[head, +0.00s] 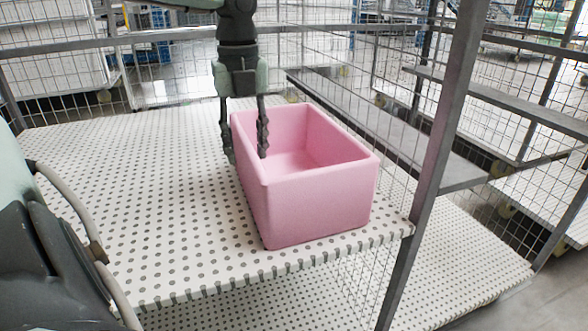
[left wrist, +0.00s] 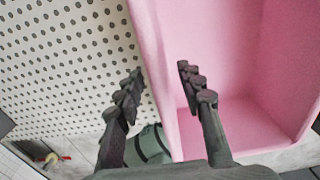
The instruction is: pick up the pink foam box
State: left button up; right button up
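The pink foam box (head: 318,200) is an open-topped, empty-looking tub. It stands upright on the white perforated shelf (head: 150,215), near the front right edge. My left gripper (head: 246,153) points down at the box's left wall, with one finger outside and the other inside. In the left wrist view, the box wall (left wrist: 152,45) runs between the two spread fingers of the gripper (left wrist: 160,80). Gaps show beside the wall, so the fingers look open and not clamped. My right gripper is in neither view.
A grey upright post (head: 437,160) stands close to the right of the box. Wire mesh panels enclose the back and right sides. A lower perforated shelf (head: 460,265) lies at the bottom right. The shelf left of the box is clear.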

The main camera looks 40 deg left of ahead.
pick_arm(q)
notch_tip(320, 180, down, 4)
jog(key=shift+a+f, duration=0.1)
jog(key=shift+f, duration=0.05)
grip_shut()
